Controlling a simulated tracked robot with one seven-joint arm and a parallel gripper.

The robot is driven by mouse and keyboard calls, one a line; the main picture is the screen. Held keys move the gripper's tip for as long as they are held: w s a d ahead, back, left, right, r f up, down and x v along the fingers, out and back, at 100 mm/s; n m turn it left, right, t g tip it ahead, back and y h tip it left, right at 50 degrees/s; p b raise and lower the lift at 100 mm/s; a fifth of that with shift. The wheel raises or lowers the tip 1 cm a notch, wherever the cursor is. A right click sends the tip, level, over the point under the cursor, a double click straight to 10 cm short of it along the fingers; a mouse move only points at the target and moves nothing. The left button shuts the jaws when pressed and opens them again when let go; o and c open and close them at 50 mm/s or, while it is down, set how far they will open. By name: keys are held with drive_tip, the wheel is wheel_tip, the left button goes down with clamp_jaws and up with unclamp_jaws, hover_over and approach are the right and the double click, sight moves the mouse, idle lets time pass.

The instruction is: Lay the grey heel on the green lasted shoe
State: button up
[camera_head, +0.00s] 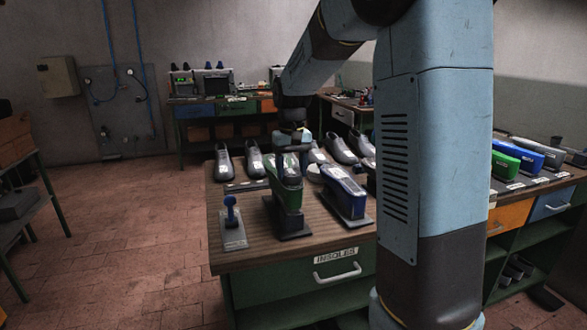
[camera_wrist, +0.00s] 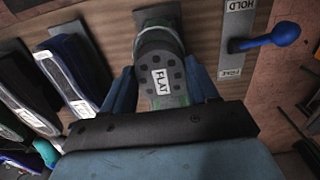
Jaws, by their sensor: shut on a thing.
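The green lasted shoe (camera_head: 287,186) stands sole up on a dark stand near the front of the bench. My gripper (camera_head: 291,147) is directly above its top end. In the wrist view my gripper (camera_wrist: 161,85) has its two blue fingers on either side of a grey heel (camera_wrist: 150,55) with dark round spots and a white label reading FLAT. The heel lies over the green shoe (camera_wrist: 183,99), which shows only in part around it. I cannot tell whether heel and shoe touch. The heel is hardly visible in the head view.
A blue lasted shoe (camera_head: 344,189) on its own stand is close to the right. A blue-knobbed lever (camera_head: 231,211) on a grey plate is at the left front. Several grey shoes (camera_head: 224,160) stand behind. My arm hides the bench's right part.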

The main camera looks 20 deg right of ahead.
drive_tip(key=shift+f, duration=0.25)
drive_tip(key=o, duration=1.2)
drive_tip(key=shift+c, duration=0.2)
wheel_tip(320, 180, up, 14)
drive_tip(key=shift+f, duration=0.15)
drive_tip(key=shift+s, duration=0.1)
drive_tip(key=s+f+t, duration=0.2)
drive_tip(key=s+f, duration=0.1)
drive_tip(key=s, duration=1.1)
drive_tip(key=s+f+t, duration=0.3)
drive_tip(key=s, duration=1.1)
drive_tip(key=shift+d+f+t, duration=0.2)
drive_tip(key=shift+d+t, duration=0.05)
drive_tip(key=shift+t, duration=0.05)
